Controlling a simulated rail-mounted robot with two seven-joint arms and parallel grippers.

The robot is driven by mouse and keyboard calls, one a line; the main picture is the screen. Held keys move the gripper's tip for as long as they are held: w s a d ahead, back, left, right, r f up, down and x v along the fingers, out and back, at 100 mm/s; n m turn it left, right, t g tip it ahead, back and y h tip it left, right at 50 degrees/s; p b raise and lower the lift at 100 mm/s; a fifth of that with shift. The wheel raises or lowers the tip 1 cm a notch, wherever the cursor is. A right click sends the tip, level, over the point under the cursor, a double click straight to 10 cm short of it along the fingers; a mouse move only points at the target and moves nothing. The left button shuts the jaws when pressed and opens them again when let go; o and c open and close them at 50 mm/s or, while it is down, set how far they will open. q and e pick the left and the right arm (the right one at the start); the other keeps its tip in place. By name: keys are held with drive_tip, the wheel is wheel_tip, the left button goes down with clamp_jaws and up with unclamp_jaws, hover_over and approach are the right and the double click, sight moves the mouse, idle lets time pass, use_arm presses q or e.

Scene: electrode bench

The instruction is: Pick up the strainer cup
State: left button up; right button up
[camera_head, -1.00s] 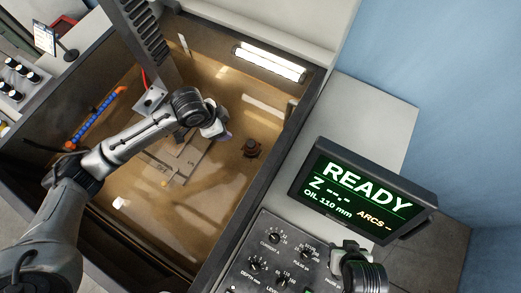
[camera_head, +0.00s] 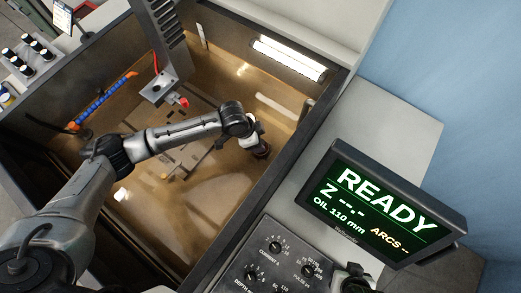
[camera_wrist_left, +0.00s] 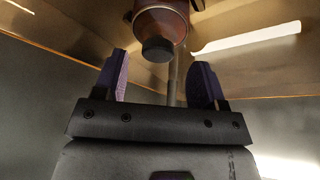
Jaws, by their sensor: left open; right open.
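The strainer cup (camera_head: 262,153) is a small dark reddish-brown cup on the right side of the tank, by the right wall. My left gripper (camera_head: 256,142) is right at it, and the wrist partly covers it in the head view. In the left wrist view the cup (camera_wrist_left: 162,22) is a reddish cylinder with a dark knob. It lies beyond the tips of my open left gripper (camera_wrist_left: 160,60), in line with the gap between the two purple-padded fingers. The fingers hold nothing. My right gripper (camera_head: 353,271) shows only in small part at the bottom edge, over the control panel.
The tank (camera_head: 215,215) holds amber liquid. A dark vertical head (camera_head: 163,45) with a red tip hangs over a work plate (camera_head: 180,155). A lit lamp (camera_head: 288,60) is on the back wall. A monitor (camera_head: 380,205) and control panel (camera_head: 275,262) stand right of the tank.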

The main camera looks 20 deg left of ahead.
use_arm(q)
drive_tip(key=shift+s+x, duration=0.2)
drive_tip(key=shift+x, duration=2.6)
drive_tip(key=shift+a+f, duration=0.1)
drive_tip(key=shift+c, duration=0.3)
clamp_jaws()
